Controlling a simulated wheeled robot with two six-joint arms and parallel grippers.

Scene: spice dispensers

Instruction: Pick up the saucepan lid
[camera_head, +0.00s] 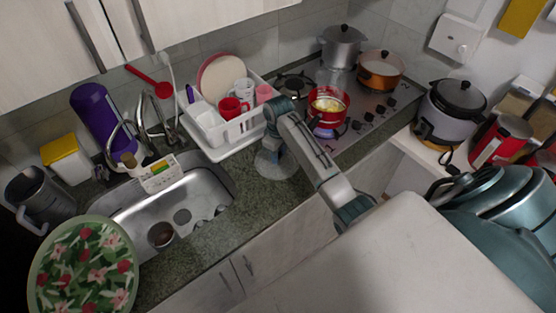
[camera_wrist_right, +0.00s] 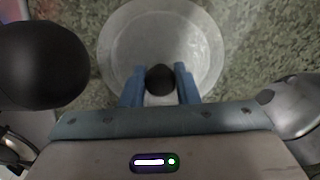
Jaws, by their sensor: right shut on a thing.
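The saucepan lid (camera_head: 268,168) is a round, greyish disc on the granite counter, partly covered by my right arm in the head view. In the right wrist view the lid (camera_wrist_right: 125,45) shows as a pale disc with a dark knob (camera_wrist_right: 160,79). My right gripper (camera_wrist_right: 160,85) is shut on the knob, with one blue finger on each side. I cannot tell whether the lid touches the counter. A red saucepan (camera_head: 328,119) with yellow food stands on the stove. My left gripper is not in view.
A white dish rack (camera_head: 237,126) with cups and a plate stands just behind the lid. The sink (camera_head: 160,215) is to the left. The stove (camera_head: 372,105) also holds a silver pot (camera_head: 342,47) and a copper pot (camera_head: 380,75). A rice cooker (camera_head: 449,112) stands at right.

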